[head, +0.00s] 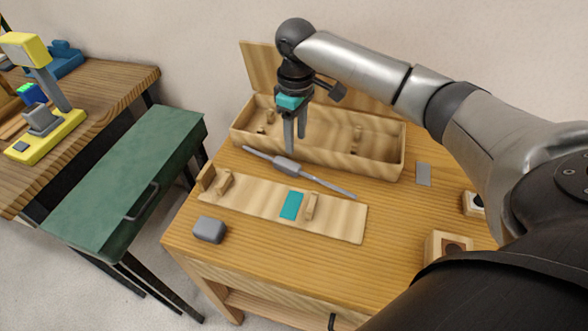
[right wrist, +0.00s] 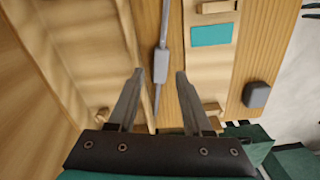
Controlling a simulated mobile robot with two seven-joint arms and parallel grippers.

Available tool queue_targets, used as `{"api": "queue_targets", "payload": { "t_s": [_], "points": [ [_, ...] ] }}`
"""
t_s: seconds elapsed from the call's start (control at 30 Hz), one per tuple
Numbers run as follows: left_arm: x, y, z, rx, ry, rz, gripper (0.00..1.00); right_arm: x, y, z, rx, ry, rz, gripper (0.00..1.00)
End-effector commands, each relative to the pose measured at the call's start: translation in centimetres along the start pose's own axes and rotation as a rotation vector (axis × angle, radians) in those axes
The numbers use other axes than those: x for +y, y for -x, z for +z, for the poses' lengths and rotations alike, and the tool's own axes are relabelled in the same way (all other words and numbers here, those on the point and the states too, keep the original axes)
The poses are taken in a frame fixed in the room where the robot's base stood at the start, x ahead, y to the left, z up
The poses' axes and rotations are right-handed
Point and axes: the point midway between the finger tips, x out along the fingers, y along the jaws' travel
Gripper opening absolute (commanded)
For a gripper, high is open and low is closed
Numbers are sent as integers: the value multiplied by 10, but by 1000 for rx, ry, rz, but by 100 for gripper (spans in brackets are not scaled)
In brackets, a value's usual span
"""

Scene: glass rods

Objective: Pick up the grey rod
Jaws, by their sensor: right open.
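The grey rod (head: 326,184) lies on the wooden table between the long open box and the flat board. It is thin, with a thicker grey block (head: 287,166) around its middle. My right gripper (head: 295,144) points down above this middle part, open and empty. In the right wrist view, the rod (right wrist: 166,22) runs between the two fingertips of the right gripper (right wrist: 160,74), its thick block (right wrist: 160,66) lying in the gap. The fingers look apart from it; their height above it is hard to tell. My left gripper is out of view.
The open wooden box (head: 240,137) with a raised lid stands behind the rod. The board (head: 250,200) with a teal patch (head: 291,205) and small wooden supports lies in front. A grey block (head: 209,229) sits at front left. A green cabinet (head: 125,180) stands left.

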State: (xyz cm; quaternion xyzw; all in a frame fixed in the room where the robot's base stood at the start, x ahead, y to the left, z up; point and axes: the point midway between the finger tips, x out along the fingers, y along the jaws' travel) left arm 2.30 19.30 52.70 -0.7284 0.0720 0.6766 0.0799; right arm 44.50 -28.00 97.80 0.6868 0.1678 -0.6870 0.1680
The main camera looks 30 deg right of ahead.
Motion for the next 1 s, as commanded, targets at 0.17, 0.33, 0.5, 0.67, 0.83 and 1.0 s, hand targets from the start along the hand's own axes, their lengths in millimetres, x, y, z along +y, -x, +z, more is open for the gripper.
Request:
{"api": "queue_targets", "payload": {
  "t_s": [0.17,0.33,0.5,0.67,0.83,1.0],
  "points": [
    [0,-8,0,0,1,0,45,-1,-31,0,0,0,-1,50],
    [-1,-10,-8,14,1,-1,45,-1,-41,0,0,0,0,50],
    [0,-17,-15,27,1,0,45,-3,-64,-2,-1,1,0,50],
    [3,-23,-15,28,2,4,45,-4,-85,-2,-1,1,1,50],
    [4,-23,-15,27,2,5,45,-4,-92,-2,0,1,1,50],
    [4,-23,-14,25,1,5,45,-4,-91,-2,0,1,1,49]
  ]
}}
